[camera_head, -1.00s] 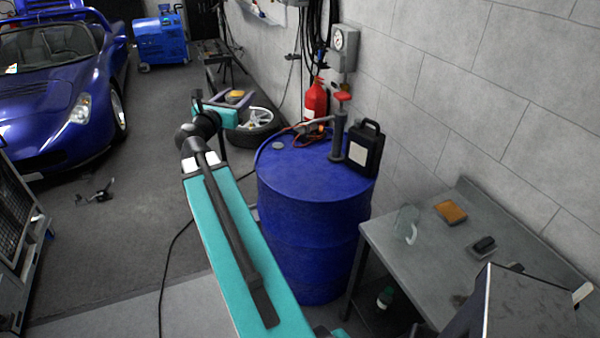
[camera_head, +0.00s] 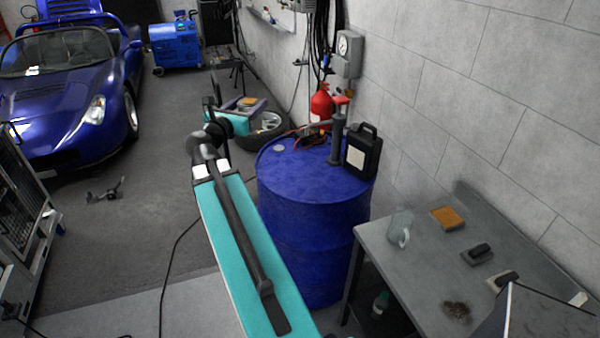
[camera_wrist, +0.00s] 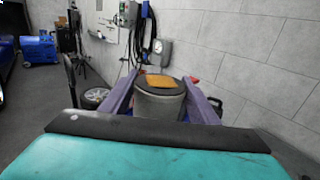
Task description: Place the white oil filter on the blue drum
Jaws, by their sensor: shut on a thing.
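The blue drum (camera_head: 312,205) stands upright against the wall at the middle of the head view. My gripper (camera_wrist: 162,98) has two purple fingers shut on the sides of a pale grey-white cylinder, the oil filter (camera_wrist: 158,107). The filter has a dark rim and an orange patch on top. In the head view my gripper (camera_head: 241,103) is beyond and left of the drum's top, partly hidden by my arm.
A black jug (camera_head: 363,152), a dark pump and orange cables occupy the back and right of the drum top; its front is clear. A red extinguisher (camera_head: 321,104) is behind. A metal bench (camera_head: 410,262) stands right. A wheel (camera_head: 268,124) lies behind my gripper.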

